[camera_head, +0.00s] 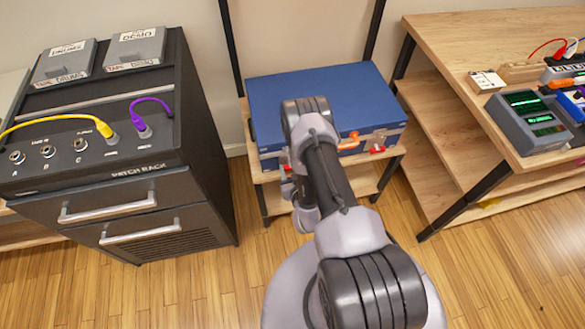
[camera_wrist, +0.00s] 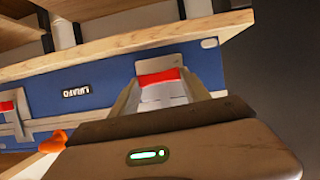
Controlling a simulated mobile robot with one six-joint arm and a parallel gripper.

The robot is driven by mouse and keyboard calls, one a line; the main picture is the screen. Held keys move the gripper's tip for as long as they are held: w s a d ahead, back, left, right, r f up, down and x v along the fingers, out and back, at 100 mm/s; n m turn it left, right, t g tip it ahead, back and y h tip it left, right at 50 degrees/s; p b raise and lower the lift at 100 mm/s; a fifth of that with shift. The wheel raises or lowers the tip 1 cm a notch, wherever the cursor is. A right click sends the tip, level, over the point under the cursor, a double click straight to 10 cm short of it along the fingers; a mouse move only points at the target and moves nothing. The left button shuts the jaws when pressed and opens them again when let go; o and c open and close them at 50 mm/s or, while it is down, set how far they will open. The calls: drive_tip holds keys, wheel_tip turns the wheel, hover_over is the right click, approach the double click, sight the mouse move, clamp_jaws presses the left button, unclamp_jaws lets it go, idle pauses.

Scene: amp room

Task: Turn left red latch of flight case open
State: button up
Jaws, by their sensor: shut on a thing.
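The blue flight case (camera_head: 325,85) sits on a wooden stand, lid closed. In the wrist view its front (camera_wrist: 105,85) appears upside down. The left red latch (camera_wrist: 158,77) shows between my gripper's fingertips (camera_wrist: 160,86); my gripper is shut on it. The fingers stand on either side of its red part and pale plate. In the head view my arm covers most of this latch and my gripper. The right red latch (camera_head: 377,149) is on the case front, apart from my gripper, and also shows at the wrist view's left edge (camera_wrist: 7,106).
An orange handle (camera_head: 349,141) sticks out from the case front between the latches. A dark patch rack (camera_head: 110,150) with cables stands at left. A wooden table (camera_head: 450,60) with electronics stands at right. Bare wood floor (camera_head: 215,285) lies in front.

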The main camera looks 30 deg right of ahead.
drive_tip(key=n+h, duration=0.2)
drive_tip(key=n, duration=0.1)
drive_tip(key=n+h+p, duration=0.1)
drive_tip(key=n+h, duration=0.1)
drive_tip(key=n, duration=0.1)
drive_tip(key=a+f+n+h+p, duration=0.1)
drive_tip(key=n+h, duration=0.1)
drive_tip(key=n, duration=0.1)
drive_tip(key=shift+w+n, duration=0.25)
drive_tip(key=shift+n, duration=0.15)
drive_tip(key=shift+n+t+h+b, duration=0.3)
drive_tip(key=shift+n+t+h, duration=0.35)
drive_tip(key=shift+n, duration=0.95)
drive_tip(key=o, duration=1.4)
drive_tip(key=shift+f, duration=0.1)
